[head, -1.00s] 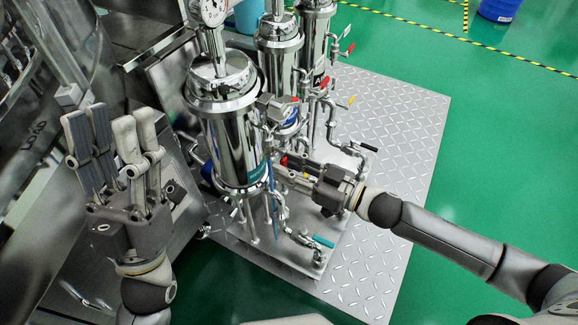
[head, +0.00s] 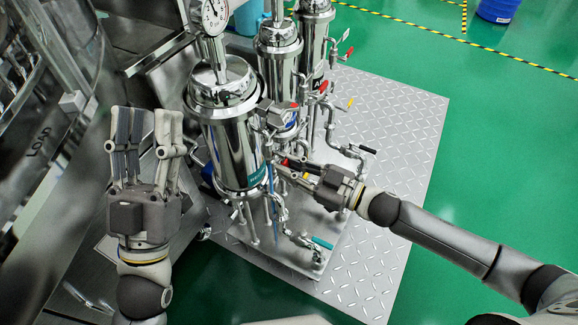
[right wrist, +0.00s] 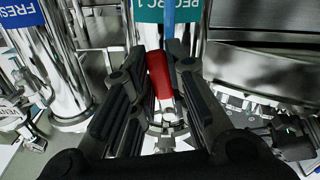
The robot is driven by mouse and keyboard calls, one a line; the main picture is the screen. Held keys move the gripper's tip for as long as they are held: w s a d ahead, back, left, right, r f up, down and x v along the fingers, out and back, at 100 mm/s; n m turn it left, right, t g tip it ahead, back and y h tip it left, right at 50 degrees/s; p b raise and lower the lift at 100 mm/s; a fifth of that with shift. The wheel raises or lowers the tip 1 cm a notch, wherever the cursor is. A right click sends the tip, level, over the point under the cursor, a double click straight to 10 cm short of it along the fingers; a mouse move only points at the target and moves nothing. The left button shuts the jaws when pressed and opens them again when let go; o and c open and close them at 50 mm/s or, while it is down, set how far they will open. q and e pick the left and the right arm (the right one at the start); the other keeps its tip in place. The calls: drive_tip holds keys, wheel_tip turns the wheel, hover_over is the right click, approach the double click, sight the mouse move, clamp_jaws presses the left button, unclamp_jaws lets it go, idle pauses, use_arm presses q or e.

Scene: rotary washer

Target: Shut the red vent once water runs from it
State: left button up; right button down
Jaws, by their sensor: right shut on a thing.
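The red vent handle (right wrist: 158,76) stands upright between the fingers of my right gripper (right wrist: 171,65) in the right wrist view, in front of a polished filter housing with a teal label (right wrist: 160,10). In the head view my right gripper (head: 284,170) reaches in from the right to the valves beside the front housing (head: 234,150); it is shut on the red handle, mostly hidden there. I cannot make out running water in either view. My left gripper (head: 148,112) is open and empty, fingers up, left of the front housing.
Two more housings (head: 279,62) stand behind, with small valves and pipes at their right. A pressure gauge (head: 214,14) tops the front one. A teal-handled valve (head: 322,242) sits low in front. The diamond-plate platform (head: 400,130) is clear at the right.

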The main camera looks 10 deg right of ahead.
use_arm(q)
drive_tip(key=w+f+g+y+p, duration=0.25)
drive_tip(key=w+f+g, duration=0.35)
drive_tip(key=f, duration=0.4)
drive_tip(key=s+a+f+g+y+p, duration=0.1)
drive_tip(key=s+f+g, duration=0.1)
drive_tip(key=f+g, duration=0.2)
drive_tip(key=s+a+f+g+y+p, duration=0.1)
drive_tip(key=s+a+f+g, duration=0.1)
drive_tip(key=f, duration=0.6)
drive_tip(key=shift+s+f+n+g+p, duration=0.35)
drive_tip(key=shift+s+g, duration=0.45)
drive_tip(key=shift+g, duration=0.6)
use_arm(e)
drive_tip(key=w+d+r+n, duration=0.2)
drive_tip(key=w+r+n, duration=0.1)
drive_tip(key=n, duration=1.3)
drive_tip(key=shift+d+r, duration=0.15)
drive_tip(key=shift+r, duration=0.7)
use_arm(q)
drive_tip(key=shift+a, duration=0.1)
use_arm(e)
drive_tip(key=shift+w, duration=0.1)
drive_tip(key=c, duration=1.4)
unclamp_jaws()
drive_tip(key=v, duration=1.2)
